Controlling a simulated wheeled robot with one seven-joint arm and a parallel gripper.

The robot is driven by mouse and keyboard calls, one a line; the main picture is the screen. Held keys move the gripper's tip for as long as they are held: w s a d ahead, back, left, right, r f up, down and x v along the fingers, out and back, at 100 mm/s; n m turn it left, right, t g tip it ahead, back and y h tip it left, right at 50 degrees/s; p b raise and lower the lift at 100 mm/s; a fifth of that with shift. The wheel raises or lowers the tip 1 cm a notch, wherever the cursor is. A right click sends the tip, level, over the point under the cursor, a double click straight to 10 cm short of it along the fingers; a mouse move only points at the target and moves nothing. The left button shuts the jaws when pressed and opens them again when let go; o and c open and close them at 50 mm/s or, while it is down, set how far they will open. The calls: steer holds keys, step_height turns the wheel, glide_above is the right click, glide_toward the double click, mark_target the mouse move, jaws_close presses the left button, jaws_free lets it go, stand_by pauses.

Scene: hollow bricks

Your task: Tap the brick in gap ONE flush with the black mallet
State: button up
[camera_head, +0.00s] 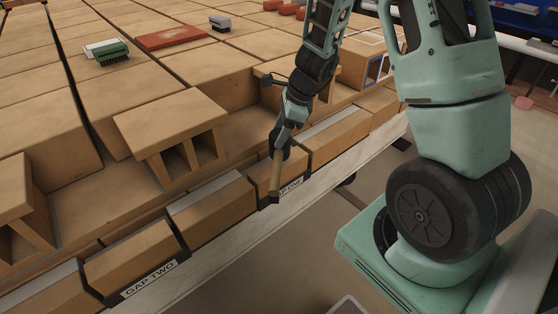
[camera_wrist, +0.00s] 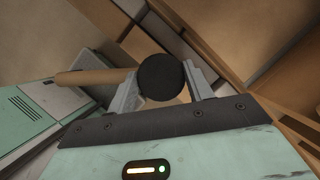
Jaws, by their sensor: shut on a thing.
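The black mallet's round head (camera_wrist: 160,78) sits between the fingers of my gripper (camera_wrist: 158,92) in the wrist view, and its wooden handle (camera_wrist: 92,77) sticks out to the left. In the head view my gripper (camera_head: 284,140) is over the front edge of the brickwork.
Gap TWO's label (camera_head: 150,279) is at the lower left. Hollow bricks (camera_head: 170,128) stand on the ledge to the left of my gripper. A green brush (camera_head: 112,52) and a red slab (camera_head: 176,39) lie on the bricks behind.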

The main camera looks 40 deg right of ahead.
stand_by(0.3)
step_height(320, 180, up, 6)
steer(key=p, duration=0.6)
stand_by(0.5)
